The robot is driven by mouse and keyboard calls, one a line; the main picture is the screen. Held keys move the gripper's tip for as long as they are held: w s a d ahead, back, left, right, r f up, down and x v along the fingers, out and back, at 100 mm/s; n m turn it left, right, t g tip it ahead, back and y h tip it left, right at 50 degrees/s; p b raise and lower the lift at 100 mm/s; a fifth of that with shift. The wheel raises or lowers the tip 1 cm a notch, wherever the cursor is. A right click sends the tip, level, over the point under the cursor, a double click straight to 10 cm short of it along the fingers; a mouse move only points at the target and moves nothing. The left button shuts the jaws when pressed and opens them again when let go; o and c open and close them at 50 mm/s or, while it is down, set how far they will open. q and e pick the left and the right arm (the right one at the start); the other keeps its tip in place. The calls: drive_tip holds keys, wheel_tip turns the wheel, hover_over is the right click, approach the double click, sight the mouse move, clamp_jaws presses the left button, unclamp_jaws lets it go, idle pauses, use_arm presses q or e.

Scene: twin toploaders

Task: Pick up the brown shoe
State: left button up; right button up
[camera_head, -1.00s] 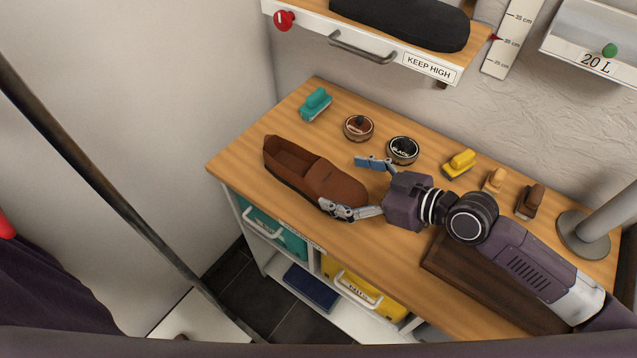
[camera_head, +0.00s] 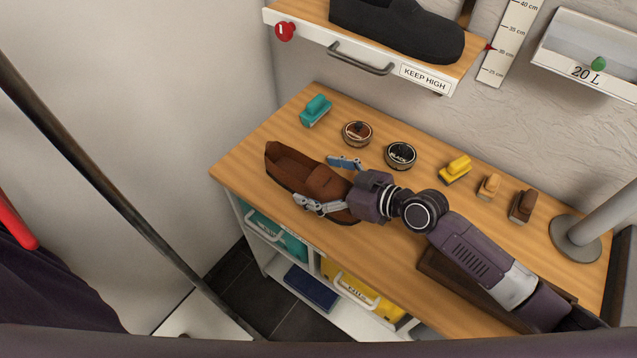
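The brown shoe (camera_head: 292,167) lies on the wooden bench top (camera_head: 255,150), its heel opening toward the upper left and its toe toward the lower right. My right gripper (camera_head: 330,182) is open around the front part of the shoe, one finger on the far side and one on the near side. The gripper's palm hides part of the toe. I cannot tell whether the fingers touch the shoe. My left gripper is not in view.
Behind the shoe are a teal brush (camera_head: 316,110), a brown polish tin (camera_head: 357,133) and a black one (camera_head: 401,155). Several small brushes and a grey post (camera_head: 590,225) stand right. A shelf (camera_head: 375,58) with a black shoe (camera_head: 400,30) hangs above. A dark wooden box (camera_head: 450,275) lies under my arm.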

drive_tip(key=c, duration=1.6)
drive_tip(key=shift+r, duration=0.1)
